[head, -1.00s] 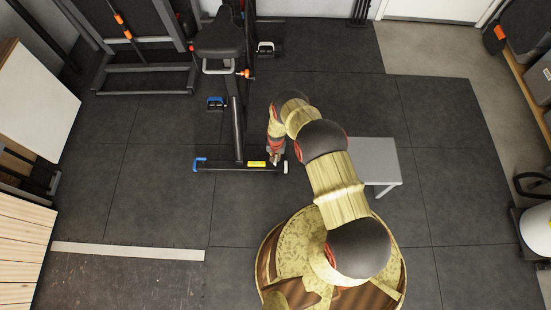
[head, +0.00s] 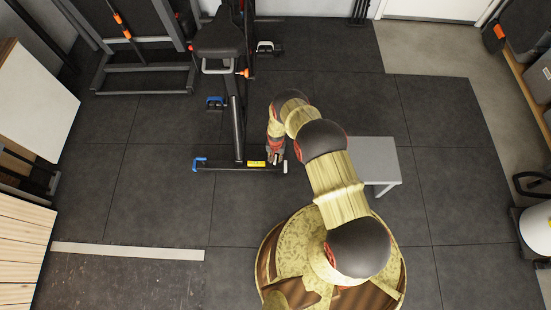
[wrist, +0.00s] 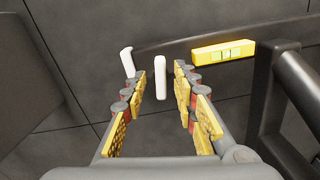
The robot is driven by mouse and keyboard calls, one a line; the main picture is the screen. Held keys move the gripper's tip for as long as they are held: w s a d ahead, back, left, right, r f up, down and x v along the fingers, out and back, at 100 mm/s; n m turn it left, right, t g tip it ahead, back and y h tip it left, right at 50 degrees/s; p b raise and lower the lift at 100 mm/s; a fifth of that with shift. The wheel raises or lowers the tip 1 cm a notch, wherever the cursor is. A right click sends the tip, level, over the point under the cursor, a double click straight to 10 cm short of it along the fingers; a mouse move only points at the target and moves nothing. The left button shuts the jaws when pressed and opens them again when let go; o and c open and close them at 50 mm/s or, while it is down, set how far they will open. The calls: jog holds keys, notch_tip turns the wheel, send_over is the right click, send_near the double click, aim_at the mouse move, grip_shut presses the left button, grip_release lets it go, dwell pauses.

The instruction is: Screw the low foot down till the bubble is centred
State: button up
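The exercise bike's floor bar (head: 228,167) has a blue end foot (head: 199,164) on the left and a white foot (head: 285,167) on the right. A yellow level (head: 256,163) lies on the bar near the white end; its greenish vial shows in the wrist view (wrist: 223,53), but the bubble is too small to place. My gripper (head: 275,157) is just above that end. In the wrist view my gripper (wrist: 160,74) has its fingers apart. One upright white piece (wrist: 161,80) shows between the fingertips, a second (wrist: 127,62) left of them. I cannot tell whether the fingers touch either.
The bike's post and seat (head: 219,40) rise behind the bar. A grey bench or step (head: 372,160) stands right of my arm. A dark frame tube (wrist: 295,80) runs close on the right in the wrist view. Dark floor mats left of the bar are clear.

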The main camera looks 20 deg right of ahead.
jog(key=shift+r, duration=0.1)
notch_tip(320, 180, up, 12)
dwell(0.6)
dwell(0.4)
